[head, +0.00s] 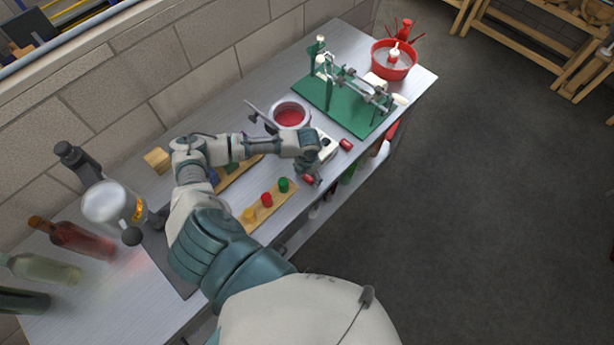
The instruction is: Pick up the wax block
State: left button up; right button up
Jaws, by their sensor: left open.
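My left gripper (312,179) points down over the front edge area of the metal bench, at the end of the forearm that reaches in from the left. It is open. A small red block (307,179) shows right at its fingertips; I cannot tell whether they touch. A second small red block (346,144) lies on the bench to the right of the gripper, apart from it. Either looks like it could be the wax block; I cannot tell which. My right gripper is not in view.
A pot of red wax (290,116) stands behind the gripper. A wooden strip (257,217) with yellow, red and green caps lies left. A green-based machine (346,105) and red bowl (394,60) are at the far right end.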

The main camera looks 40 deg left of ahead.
pick_arm(q)
jog(key=shift+d, duration=0.55)
jog(key=shift+c, duration=0.5)
jog(key=c, duration=0.8)
jog(key=shift+a, duration=0.35)
jog(key=shift+c, duration=0.6)
jog(key=shift+s+a+f, duration=0.1)
jog(key=shift+a+f, duration=0.05)
jog(key=shift+a, duration=0.15)
jog(key=shift+c, duration=0.4)
jog(key=r, duration=0.2)
jog(key=d+r, duration=0.1)
jog(key=shift+r+b, duration=0.3)
jog(key=shift+r, duration=0.1)
jog(key=s+d, duration=0.2)
jog(key=d, duration=0.2)
jog(key=s+d+r+b, duration=0.1)
jog(key=s+d, duration=0.2)
jog(key=d, duration=0.2)
jog(key=s+d, duration=0.2)
jog(key=d, duration=0.2)
jog(key=shift+s+d+r, duration=0.2)
jog(key=shift+s, duration=0.2)
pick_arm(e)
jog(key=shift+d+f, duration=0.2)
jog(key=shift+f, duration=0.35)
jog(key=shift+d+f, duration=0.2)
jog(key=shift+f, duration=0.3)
